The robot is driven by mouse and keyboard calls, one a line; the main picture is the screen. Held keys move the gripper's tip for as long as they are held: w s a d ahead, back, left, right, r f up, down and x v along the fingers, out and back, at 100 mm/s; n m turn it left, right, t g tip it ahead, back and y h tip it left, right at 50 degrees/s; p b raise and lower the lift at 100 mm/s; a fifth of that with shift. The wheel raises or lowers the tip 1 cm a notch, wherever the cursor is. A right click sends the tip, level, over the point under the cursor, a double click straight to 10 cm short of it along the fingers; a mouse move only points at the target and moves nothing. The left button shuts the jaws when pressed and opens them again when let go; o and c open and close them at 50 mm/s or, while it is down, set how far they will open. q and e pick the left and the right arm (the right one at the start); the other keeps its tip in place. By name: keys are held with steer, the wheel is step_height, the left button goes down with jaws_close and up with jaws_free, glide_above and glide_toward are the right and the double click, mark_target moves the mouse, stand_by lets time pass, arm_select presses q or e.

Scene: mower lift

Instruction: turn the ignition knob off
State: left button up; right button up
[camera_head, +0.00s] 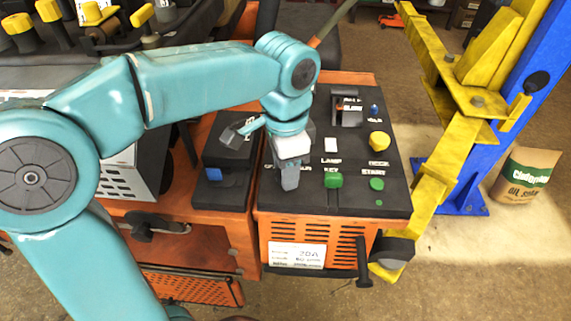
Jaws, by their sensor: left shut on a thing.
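The orange mower's black control panel (352,198) shows at the centre. A green knob (333,180) sits at the "KEY" label, and a round green button (376,184) sits at "START" to its right. I cannot tell for sure which control is the ignition knob. My teal left arm comes in from the left. My left gripper (290,178) points down onto the panel, just left of the green knob and apart from it. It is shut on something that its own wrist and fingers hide. My right gripper is not in view.
A yellow knob (379,141), a small blue switch (374,110) and a black lever (347,104) stand on the panel's far part. A yellow lift arm (435,170) and blue post (500,110) rise close on the right. A paper sack (522,176) stands beyond.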

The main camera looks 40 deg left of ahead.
arm_select(q)
steer(key=shift+r, duration=0.2)
steer(key=o, duration=1)
steer(key=shift+f, duration=0.1)
steer(key=shift+o, duration=0.2)
step_height(320, 180, up, 16)
steer(key=p, duration=0.2)
steer(key=shift+r, duration=0.2)
steer(key=shift+s+f, duration=0.1)
steer(key=shift+s, duration=0.05)
